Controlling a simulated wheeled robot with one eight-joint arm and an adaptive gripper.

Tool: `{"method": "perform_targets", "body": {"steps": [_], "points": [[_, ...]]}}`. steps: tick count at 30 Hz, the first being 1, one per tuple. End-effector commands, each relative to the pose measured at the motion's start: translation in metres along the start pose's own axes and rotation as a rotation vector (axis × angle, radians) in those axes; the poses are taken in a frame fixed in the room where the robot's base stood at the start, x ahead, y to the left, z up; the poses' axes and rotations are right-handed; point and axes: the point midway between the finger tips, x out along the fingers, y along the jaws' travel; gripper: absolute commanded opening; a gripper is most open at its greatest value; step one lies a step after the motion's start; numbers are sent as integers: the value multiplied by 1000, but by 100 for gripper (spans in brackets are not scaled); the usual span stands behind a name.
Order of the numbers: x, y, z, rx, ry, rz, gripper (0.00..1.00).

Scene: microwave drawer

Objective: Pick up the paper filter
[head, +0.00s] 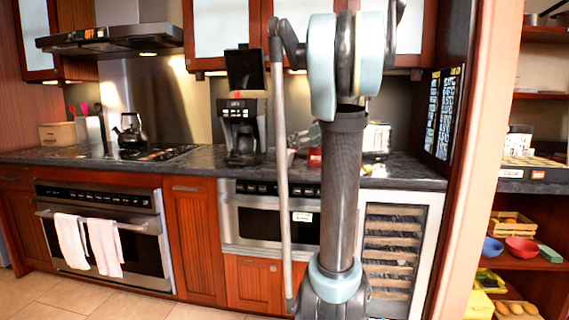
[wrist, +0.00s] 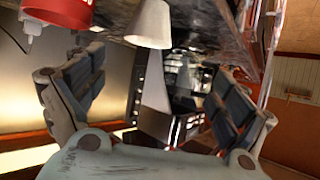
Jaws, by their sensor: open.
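A white tapered, cone-like piece (wrist: 149,24), which looks like the paper filter, shows at the top middle of the wrist view. My gripper (wrist: 158,88) is open, with dark padded fingers at left and right and nothing clearly held. The white piece lies beyond the fingers, toward the upper edge of the picture. A second pale, tapered shape (wrist: 155,92) shows between the fingers; I cannot tell what it is. In the head view I cannot make out the paper filter, and my arm hides part of the counter.
A red and white object (wrist: 62,14) is at upper left in the wrist view. In the head view, the dark counter (head: 415,176) holds a black coffee maker (head: 240,130), a small red object (head: 314,157) and a kettle (head: 129,132). The microwave drawer (head: 265,220) is below.

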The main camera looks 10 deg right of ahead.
Motion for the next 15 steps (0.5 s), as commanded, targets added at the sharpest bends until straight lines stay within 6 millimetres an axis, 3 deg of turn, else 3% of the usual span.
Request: {"method": "perform_targets", "body": {"steps": [5, 15], "points": [[8, 15, -10, -13, 28, 13, 93], [60, 16, -12, -15, 28, 12, 93]]}}
